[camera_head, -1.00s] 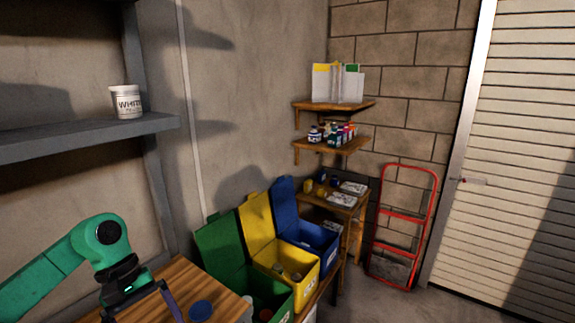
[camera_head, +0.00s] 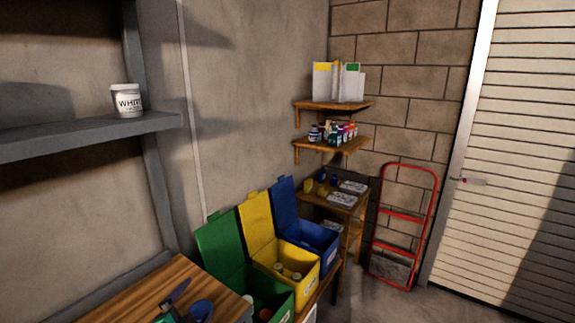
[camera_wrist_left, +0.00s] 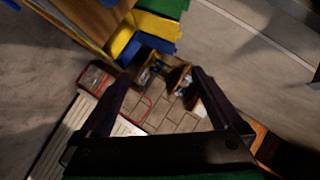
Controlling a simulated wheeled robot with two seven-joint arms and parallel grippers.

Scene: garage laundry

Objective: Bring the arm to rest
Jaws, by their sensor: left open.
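My left gripper (camera_head: 186,297) shows only in part at the bottom edge of the head view, over the wooden table (camera_head: 130,296). A dark finger and a bit of green arm show there; the rest of the arm is out of frame. In the left wrist view, the two dark fingers of the left gripper (camera_wrist_left: 158,76) stand wide apart with nothing held between them. A blue round thing (camera_head: 202,309) on the table is partly covered by the gripper in the head view. My right gripper is in neither view.
Green (camera_head: 220,250), yellow (camera_head: 258,225) and blue (camera_head: 287,205) lidded bins stand open right of the table. A grey shelf (camera_head: 90,135) with a white tub (camera_head: 126,100) is on the left. A red hand truck (camera_head: 403,225) leans by the far wall.

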